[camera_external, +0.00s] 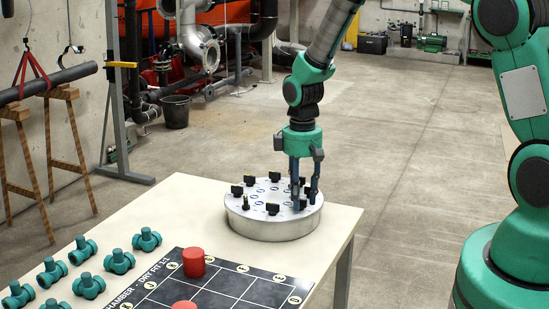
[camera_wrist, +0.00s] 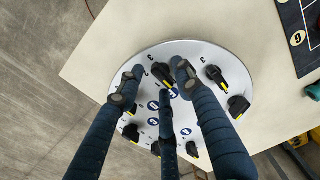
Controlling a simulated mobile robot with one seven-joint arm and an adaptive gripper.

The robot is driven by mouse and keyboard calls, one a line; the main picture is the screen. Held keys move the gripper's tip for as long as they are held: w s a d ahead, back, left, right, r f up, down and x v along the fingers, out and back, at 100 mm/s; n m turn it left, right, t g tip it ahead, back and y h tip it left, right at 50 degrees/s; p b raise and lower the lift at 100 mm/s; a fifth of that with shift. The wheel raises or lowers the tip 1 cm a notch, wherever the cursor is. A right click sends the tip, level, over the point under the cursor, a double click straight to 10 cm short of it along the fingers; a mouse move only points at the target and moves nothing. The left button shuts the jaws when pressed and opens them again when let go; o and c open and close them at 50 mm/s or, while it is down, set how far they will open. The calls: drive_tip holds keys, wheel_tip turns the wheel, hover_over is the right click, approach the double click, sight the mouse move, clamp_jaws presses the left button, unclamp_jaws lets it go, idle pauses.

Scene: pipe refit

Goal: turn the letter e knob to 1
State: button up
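A round pale dial plate (camera_external: 262,227) sits at the right end of the table, with several black knobs around its top. It also shows in the wrist view (camera_wrist: 184,50). My gripper (camera_external: 306,206) points down over the plate's right side. In the wrist view my three dark blue fingers (camera_wrist: 160,77) stand apart, with a black knob (camera_wrist: 162,70) between their tips. Some plate shows between the left finger and this knob; contact with the right finger cannot be told. The letters and numbers are too small to read surely, so I cannot tell which knob is e. Fingers hide part of the plate.
The pale table (camera_external: 175,205) also bears a black grid mat (camera_external: 215,302) with a red cylinder (camera_external: 193,262) and several green pipe fittings (camera_external: 119,261) to its left. Plain table lies around the plate. Other knobs (camera_wrist: 213,75) stand close to my fingers.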

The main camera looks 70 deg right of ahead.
clamp_jaws()
drive_tip(key=shift+m, duration=0.4)
drive_tip(key=m, duration=0.5)
drive_tip(key=shift+s+r+p, duration=0.1)
drive_tip(key=shift+p, duration=0.25)
drive_tip(key=m, duration=0.6)
drive_tip(key=shift+s+a, duration=0.1)
unclamp_jaws()
